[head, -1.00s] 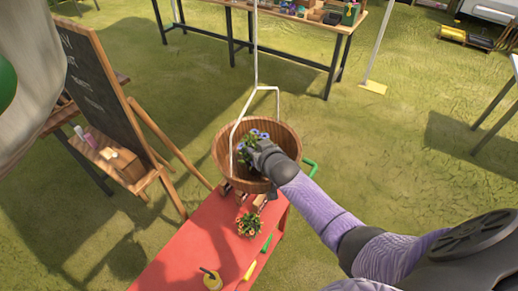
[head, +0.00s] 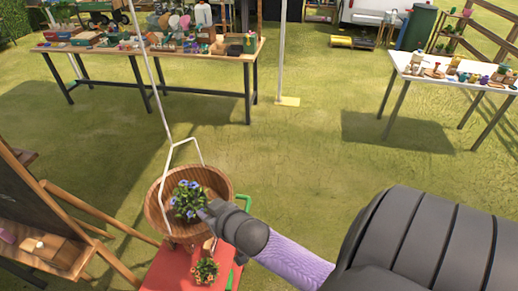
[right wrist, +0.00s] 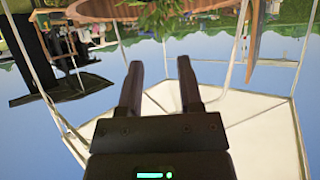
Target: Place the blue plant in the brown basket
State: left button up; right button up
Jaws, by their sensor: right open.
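The brown basket (head: 222,183) is a round wooden bowl hung from a white hanger. The blue plant (head: 187,198), green leaves with blue-violet flowers, shows inside its rim; its base is hidden. My right gripper (head: 207,210) comes in from the right, at the basket's right front side and beside the plant. In the right wrist view, my right gripper (right wrist: 159,66) has its two dark fingers apart with nothing between them. A brown rounded rim, likely the basket (right wrist: 100,10), shows at the top there, beyond the fingertips. My left gripper is out of view.
A red table (head: 165,270) stands below the basket, with an orange-flowered plant (head: 205,270) on it. A chalkboard stand (head: 45,245) is at the left. A long wooden table (head: 150,50) and a white table (head: 455,80) stand farther back, with open grass between.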

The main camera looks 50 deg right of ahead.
jog(key=s+a+f+n+g+y, duration=0.1)
jog(key=s+a+f+g, duration=0.2)
jog(key=f, duration=0.4)
jog(key=s+a+f+n+y, duration=0.1)
jog(key=s+a+f, duration=0.25)
jog(key=f, duration=0.25)
jog(key=s+f+g, duration=0.2)
jog(key=s+f, duration=0.3)
jog(key=s, duration=0.3)
jog(key=s+d+f+g, duration=0.1)
jog(key=s+f+g, duration=0.2)
jog(key=s, duration=0.6)
jog(key=s+f+n+g+h, duration=0.1)
jog(key=s+f+g, duration=0.2)
jog(key=s+f, duration=0.4)
jog(key=shift+s+d, duration=0.25)
jog(key=shift+s, duration=0.6)
jog(key=shift+s, duration=0.1)
